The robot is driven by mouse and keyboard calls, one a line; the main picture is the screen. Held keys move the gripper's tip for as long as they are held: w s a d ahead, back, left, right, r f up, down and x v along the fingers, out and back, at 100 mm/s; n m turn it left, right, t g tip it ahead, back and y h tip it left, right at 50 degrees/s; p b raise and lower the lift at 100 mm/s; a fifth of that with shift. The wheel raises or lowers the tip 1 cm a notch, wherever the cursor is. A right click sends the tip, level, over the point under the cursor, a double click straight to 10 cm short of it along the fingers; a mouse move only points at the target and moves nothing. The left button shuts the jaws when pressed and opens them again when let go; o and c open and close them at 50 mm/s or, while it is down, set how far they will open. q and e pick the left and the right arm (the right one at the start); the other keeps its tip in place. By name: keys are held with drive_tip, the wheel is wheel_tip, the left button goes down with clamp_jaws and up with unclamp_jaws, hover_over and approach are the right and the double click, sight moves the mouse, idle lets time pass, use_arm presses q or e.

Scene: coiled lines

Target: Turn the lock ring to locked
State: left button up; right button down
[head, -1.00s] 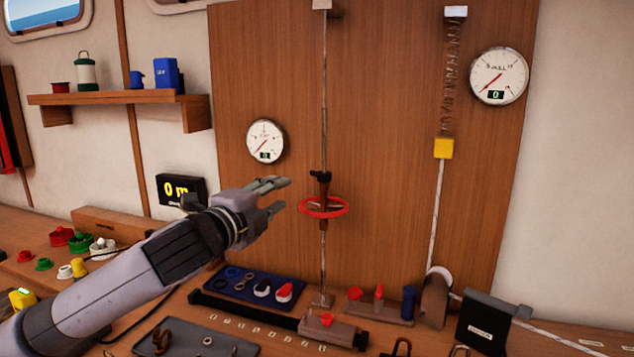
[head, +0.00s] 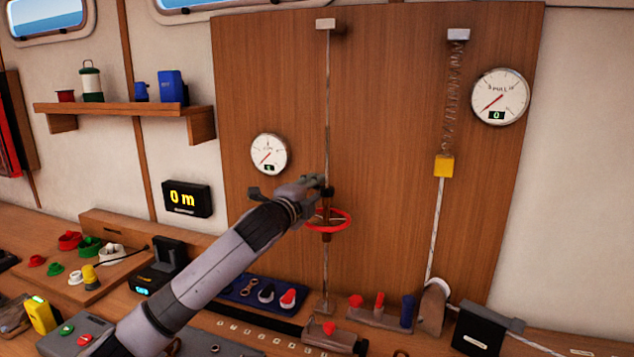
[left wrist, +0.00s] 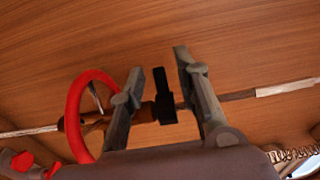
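A turnbuckle-like fitting with a red handwheel (head: 340,219) hangs on a thin vertical line in front of the wooden panel. A black collar with a tab, which looks like the lock ring (left wrist: 163,96), sits just above the wheel; in the head view my fingers partly hide it. My left gripper (head: 318,186) is at the collar's height. In the left wrist view its two fingers (left wrist: 160,64) are apart, with the collar between them and gaps on both sides. Whether the ring is locked cannot be told. My right gripper is not in view.
A round gauge (head: 269,154) is left of the line and a larger one (head: 499,97) is at the upper right. A yellow block (head: 443,166) hangs on a second line. The bench below holds a blue tray (head: 238,294) and several fittings.

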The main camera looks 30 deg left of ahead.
use_arm(q)
drive_tip(key=shift+w, duration=0.7)
drive_tip(key=shift+c, duration=0.4)
drive_tip(key=shift+f, duration=0.1)
clamp_jaws()
